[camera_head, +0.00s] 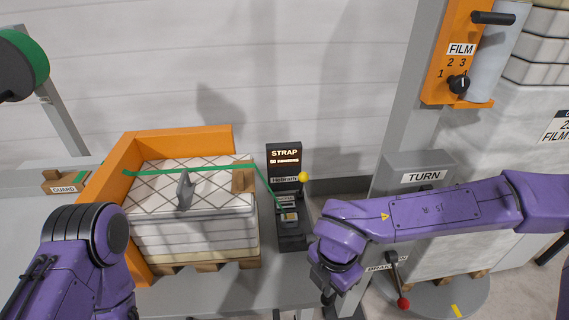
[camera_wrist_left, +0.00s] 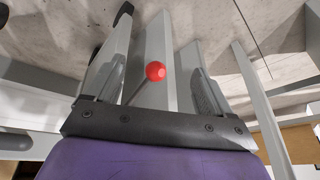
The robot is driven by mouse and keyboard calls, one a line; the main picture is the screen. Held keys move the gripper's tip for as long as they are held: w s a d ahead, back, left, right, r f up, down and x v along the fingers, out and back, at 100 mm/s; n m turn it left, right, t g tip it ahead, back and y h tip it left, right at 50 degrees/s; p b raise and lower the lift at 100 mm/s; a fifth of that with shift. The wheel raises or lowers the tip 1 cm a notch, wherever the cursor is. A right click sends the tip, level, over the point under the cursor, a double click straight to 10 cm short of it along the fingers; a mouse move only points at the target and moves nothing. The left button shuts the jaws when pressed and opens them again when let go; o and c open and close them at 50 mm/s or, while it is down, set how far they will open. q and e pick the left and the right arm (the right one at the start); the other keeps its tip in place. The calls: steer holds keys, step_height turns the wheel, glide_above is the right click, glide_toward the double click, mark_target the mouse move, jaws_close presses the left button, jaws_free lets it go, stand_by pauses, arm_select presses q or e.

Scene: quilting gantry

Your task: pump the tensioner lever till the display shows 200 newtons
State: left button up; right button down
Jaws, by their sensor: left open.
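The strap tensioner (camera_head: 291,222) stands just right of the strapped stack in the head view. A yellow knob (camera_head: 303,177) shows at its upper right, apparently the lever's end. The STRAP display (camera_head: 285,158) is behind it; its small glowing line is too small to read. My right gripper (camera_head: 329,294) points down, right of and nearer than the tensioner; its fingers are mostly hidden. My left gripper (camera_wrist_left: 155,42) is open in the left wrist view. A red ball knob on a thin rod (camera_wrist_left: 155,71) appears between its fingers; I cannot tell how far off it is.
A green strap (camera_head: 190,171) crosses the stack (camera_head: 195,228) in an orange corner frame (camera_head: 120,175). A red-knobbed brake lever (camera_head: 402,302) stands at lower right, below the TURN box (camera_head: 420,176). My right forearm spans the right side.

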steer(key=shift+f, duration=0.1)
steer(key=shift+s+f+b, duration=0.15)
steer(key=shift+f+b, duration=0.45)
steer(key=shift+f, duration=0.15)
step_height(320, 180, up, 17)
steer(key=p, duration=1.6)
